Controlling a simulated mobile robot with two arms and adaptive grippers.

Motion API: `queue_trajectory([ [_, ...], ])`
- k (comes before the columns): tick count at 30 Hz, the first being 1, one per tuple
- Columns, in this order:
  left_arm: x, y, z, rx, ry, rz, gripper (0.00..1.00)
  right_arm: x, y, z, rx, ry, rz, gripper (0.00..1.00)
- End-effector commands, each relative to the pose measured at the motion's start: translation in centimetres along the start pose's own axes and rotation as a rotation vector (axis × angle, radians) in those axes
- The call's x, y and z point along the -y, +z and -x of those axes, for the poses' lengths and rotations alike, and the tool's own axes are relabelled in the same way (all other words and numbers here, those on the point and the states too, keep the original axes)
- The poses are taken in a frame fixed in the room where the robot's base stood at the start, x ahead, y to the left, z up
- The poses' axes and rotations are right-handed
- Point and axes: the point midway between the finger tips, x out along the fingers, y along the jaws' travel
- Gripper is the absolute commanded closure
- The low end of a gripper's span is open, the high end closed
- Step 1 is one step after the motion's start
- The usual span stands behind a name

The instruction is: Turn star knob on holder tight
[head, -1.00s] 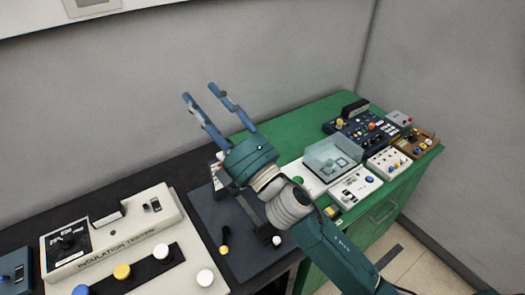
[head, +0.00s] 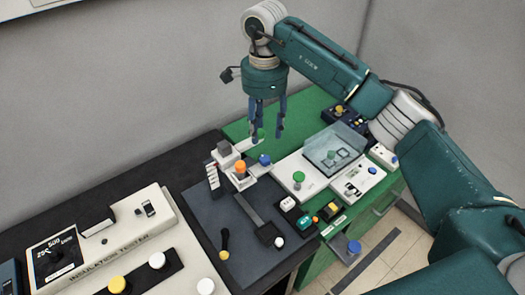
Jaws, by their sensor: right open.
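A small light holder (head: 257,167) stands at the back of the dark grey mat. An orange knob (head: 240,168) sits on its left part, and a blue knob (head: 265,159) sits at its right end. I cannot tell for sure which is the star knob; both are small here. My right gripper (head: 268,137) points down above and just behind the blue knob. Its two blue fingers are apart with nothing between them, and they seem clear of the knob. My left gripper is out of view.
The insulation tester (head: 135,235) stands at the left. A striped block (head: 212,176) and a grey-topped block (head: 225,150) stand beside the holder. A clear cover (head: 335,147) and several switch boxes are at the right. The mat's middle (head: 215,205) has free room.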

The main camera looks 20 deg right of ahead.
Motion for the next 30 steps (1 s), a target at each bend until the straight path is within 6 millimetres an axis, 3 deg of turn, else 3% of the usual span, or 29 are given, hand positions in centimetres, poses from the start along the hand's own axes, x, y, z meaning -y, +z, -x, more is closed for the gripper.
queue_trajectory([
  [16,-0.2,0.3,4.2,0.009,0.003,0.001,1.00,-0.2,0.3,-8.9,0.006,0.006,0.001,0.56],
  [21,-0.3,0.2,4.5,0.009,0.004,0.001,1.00,-0.2,0.3,-10.2,0.005,0.003,0.002,0.56],
  [30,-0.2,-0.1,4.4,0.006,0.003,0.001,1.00,-0.1,0.3,-10.5,0.005,0.002,0.002,0.58],
])
